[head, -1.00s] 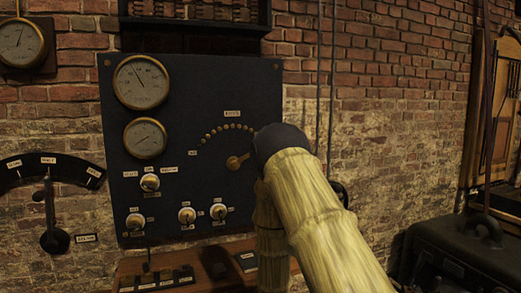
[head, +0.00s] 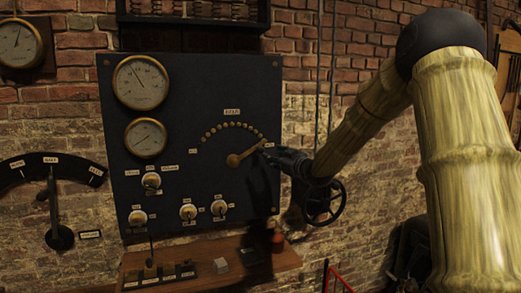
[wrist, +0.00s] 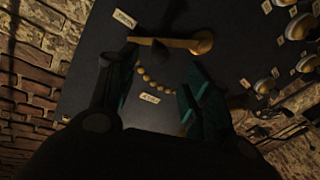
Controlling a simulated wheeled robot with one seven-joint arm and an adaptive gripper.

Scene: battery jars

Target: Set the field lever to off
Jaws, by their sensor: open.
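The field lever (head: 245,153) is a brass arm on the dark panel. It pivots at the lower left and points up and right, to the right end of an arc of brass studs (head: 232,125). A small label, too small to read surely, sits at each end of the arc. My gripper (head: 272,156) is at the panel's right edge, close to the lever's tip. In the wrist view the lever (wrist: 172,43) lies across the top, just beyond the open, empty fingers (wrist: 152,88). I cannot tell whether a finger touches it.
Two round gauges (head: 141,82) and several knobs (head: 188,212) are on the panel's left and lower parts. A wooden shelf (head: 205,280) juts out below. A black handwheel (head: 324,203) is beside my gripper. Another lever (head: 54,215) with a curved scale is at far left.

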